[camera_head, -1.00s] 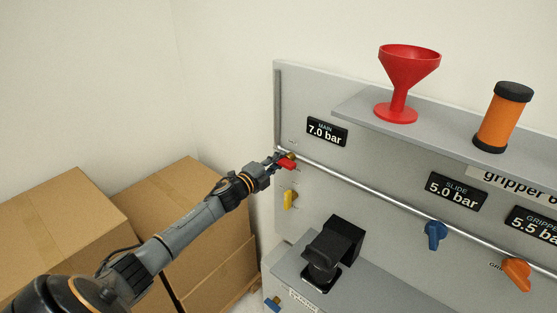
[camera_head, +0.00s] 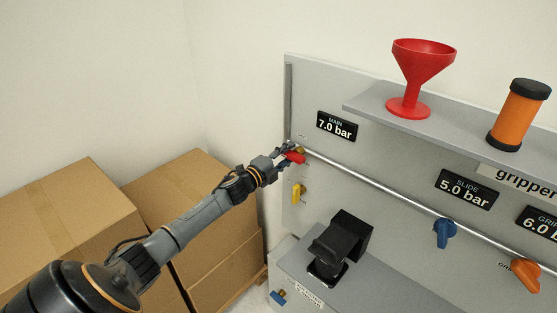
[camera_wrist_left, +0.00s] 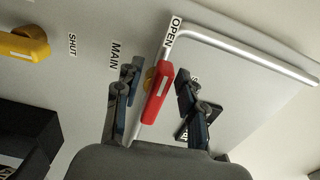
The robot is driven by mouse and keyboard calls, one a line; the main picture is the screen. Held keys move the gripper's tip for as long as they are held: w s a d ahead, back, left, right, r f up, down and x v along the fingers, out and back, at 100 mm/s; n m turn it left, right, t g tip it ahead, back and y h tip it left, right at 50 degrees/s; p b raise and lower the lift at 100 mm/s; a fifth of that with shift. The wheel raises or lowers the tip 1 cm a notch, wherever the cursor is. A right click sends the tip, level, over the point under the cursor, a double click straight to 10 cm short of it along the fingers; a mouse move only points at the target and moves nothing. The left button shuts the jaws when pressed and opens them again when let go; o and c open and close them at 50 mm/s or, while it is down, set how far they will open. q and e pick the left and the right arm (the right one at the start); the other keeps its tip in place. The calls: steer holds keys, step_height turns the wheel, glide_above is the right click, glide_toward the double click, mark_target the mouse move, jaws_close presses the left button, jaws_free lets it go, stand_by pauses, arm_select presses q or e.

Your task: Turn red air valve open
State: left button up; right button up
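The red valve handle (camera_head: 294,157) sits on the pipe at the left end of the grey panel. In the left wrist view the red handle (camera_wrist_left: 157,92) lies along the pipe, its upper end towards the OPEN label (camera_wrist_left: 175,31). The SHUT label (camera_wrist_left: 72,45) is off to the left. My left gripper (camera_head: 288,150) is at the handle. In the left wrist view its fingers (camera_wrist_left: 158,74) stand apart on both sides of the handle, with narrow gaps visible. My right gripper is in neither view.
A yellow valve (camera_head: 298,193) is below the red one. A black fixture (camera_head: 341,243) stands on the lower ledge. A red funnel (camera_head: 422,75) and an orange cylinder (camera_head: 518,115) stand on the shelf. Cardboard boxes (camera_head: 65,215) are at left. The MAIN display (camera_head: 337,127) reads 7.0 bar.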

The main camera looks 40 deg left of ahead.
arm_select(q)
steer(key=s+a, duration=0.1)
steer(key=s, duration=1)
steer(key=shift+s, duration=0.4)
steer(key=s+a+f+n+g+y, duration=0.15)
steer(key=s+f+n, duration=0.25)
steer(key=f, duration=0.8)
steer(key=s+f+n+g+y, duration=0.2)
steer(key=s+f+n+g, duration=0.1)
steer(key=f, duration=0.8)
steer(key=s+d+f+n+g, duration=0.2)
steer(key=s+f, duration=0.3)
steer(key=f, duration=0.3)
steer(key=s+d+f+n+g, duration=0.2)
steer(key=s+f, duration=0.3)
steer(key=f, duration=0.3)
steer(key=s+d+f+n+g, duration=0.1)
steer(key=s+d+f, duration=0.4)
steer(key=s, duration=0.5)
steer(key=s+d+f+n+g+h, duration=0.1)
steer(key=s+d+f+n+g, duration=0.1)
steer(key=s+d+f+g, duration=0.2)
steer(key=s+d+f+n+g+h, duration=0.1)
steer(key=s+d+f, duration=0.7)
steer(key=s, duration=0.8)
steer(key=d+n+g, duration=0.1)
steer(key=d+g, duration=0.1)
steer(key=d, duration=0.1)
steer(key=shift+s+f, duration=0.15)
steer(key=shift+s, duration=0.2)
